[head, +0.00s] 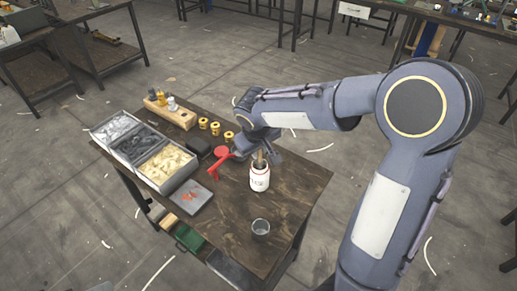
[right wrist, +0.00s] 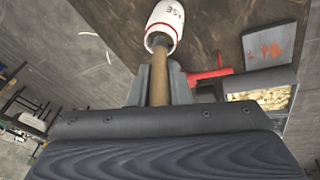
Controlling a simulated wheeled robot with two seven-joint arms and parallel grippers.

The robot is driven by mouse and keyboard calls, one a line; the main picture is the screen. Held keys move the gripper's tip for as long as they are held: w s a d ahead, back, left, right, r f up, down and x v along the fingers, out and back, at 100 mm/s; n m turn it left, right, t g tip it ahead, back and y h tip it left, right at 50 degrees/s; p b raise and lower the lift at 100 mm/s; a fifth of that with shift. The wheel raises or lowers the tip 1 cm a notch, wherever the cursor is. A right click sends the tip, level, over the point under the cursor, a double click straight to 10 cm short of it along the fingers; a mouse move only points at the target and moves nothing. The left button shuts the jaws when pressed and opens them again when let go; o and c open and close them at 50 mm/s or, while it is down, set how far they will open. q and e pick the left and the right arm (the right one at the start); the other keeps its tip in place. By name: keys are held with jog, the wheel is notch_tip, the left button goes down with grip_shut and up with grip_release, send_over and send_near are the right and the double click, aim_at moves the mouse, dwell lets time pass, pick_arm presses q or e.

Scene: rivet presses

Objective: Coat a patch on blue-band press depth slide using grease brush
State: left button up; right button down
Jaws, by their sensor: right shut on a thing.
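My right gripper (head: 264,153) is shut on the wooden handle of the grease brush (head: 261,160), above the dark table. The white grease jar (head: 260,184) with a red band stands upright below it. In the right wrist view, the brush handle (right wrist: 158,82) runs from between the fingers (right wrist: 158,92) to the mouth of the jar (right wrist: 166,22); its bristles are hidden. A red-levered device (head: 218,162), perhaps a press, is left of the jar. I see no blue band on it and cannot make out a depth slide. My left gripper is not in view.
Open bins (head: 168,168) line the table's left side, beside a grey plate (head: 191,198) with red marks. Yellow parts (head: 215,128) and a wooden block (head: 170,113) are at the back. A metal cup (head: 261,227) stands near the front. The table's right side is clear.

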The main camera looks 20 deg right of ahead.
jog(key=shift+f+b, duration=0.6)
jog(key=shift+b, duration=0.05)
dwell(1.6)
jog(key=shift+r, duration=0.15)
jog(key=shift+r+p, duration=2.5)
jog(key=shift+r, duration=0.95)
